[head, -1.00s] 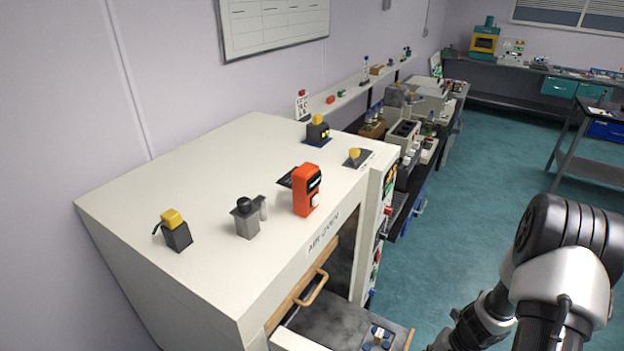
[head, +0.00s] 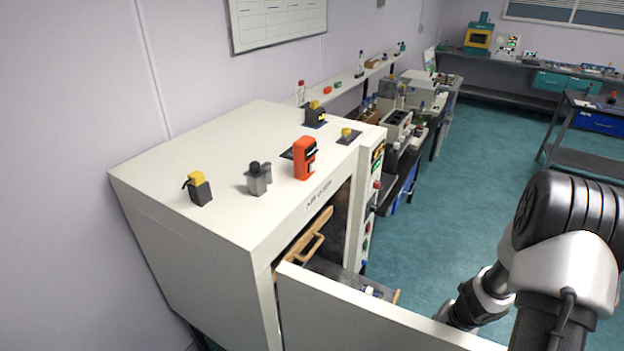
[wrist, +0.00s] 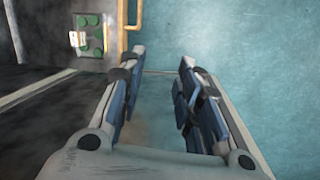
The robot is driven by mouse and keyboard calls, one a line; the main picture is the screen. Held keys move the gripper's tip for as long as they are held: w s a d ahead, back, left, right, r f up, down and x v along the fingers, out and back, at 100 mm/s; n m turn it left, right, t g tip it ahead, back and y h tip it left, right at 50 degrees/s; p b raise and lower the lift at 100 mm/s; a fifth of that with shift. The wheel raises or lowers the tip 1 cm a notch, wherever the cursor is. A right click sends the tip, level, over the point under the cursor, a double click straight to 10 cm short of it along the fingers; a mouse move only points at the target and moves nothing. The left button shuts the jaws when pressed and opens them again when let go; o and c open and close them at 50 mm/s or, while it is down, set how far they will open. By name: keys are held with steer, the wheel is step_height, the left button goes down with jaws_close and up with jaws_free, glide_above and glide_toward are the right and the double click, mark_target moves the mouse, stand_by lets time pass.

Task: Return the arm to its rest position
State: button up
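My arm (head: 565,250) shows at the right of the head view, bent downward. Its gripper end is hidden there. In the wrist view my gripper (wrist: 165,62) has its two fingers apart with only teal floor between them. It holds nothing.
The white air oven (head: 250,220) stands at the left, its door (head: 350,315) swung open towards my arm. Small devices, including an orange one (head: 305,160), stand on its top. A wooden-handled part (head: 310,242) shows in its opening. Teal floor (head: 450,215) is clear beyond.

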steer(key=w+d+r+m+t+h, duration=0.1)
steer(key=w+r+m+t+h, duration=0.25)
steer(key=r, duration=0.85)
steer(key=w+d+r+m+h, duration=0.15)
steer(key=w+r+m, duration=0.25)
steer(key=r+m, duration=0.5)
steer(key=s+a+r+m+h, duration=0.1)
steer(key=s+a+r+m, duration=0.25)
steer(key=r, duration=0.25)
steer(key=s+a+r+m, duration=0.2)
steer(key=s+r, duration=0.2)
steer(key=r, duration=0.3)
steer(key=s+a+r+m+y, duration=0.25)
steer(key=s+a+m, duration=0.25)
steer(key=s+a, duration=0.35)
steer(key=s+a+r+m+y, duration=0.1)
steer(key=s+a+m+y, duration=0.25)
steer(key=s+a, duration=0.45)
step_height(320, 180, down, 13)
steer(key=s+g+b, duration=0.1)
steer(key=b, duration=0.9)
steer(key=shift+a+r+m+h, duration=0.2)
steer(key=shift+a+m+h, duration=0.1)
steer(key=shift+a+m, duration=0.15)
steer(key=shift+s+g, duration=0.1)
steer(key=shift+g, duration=0.15)
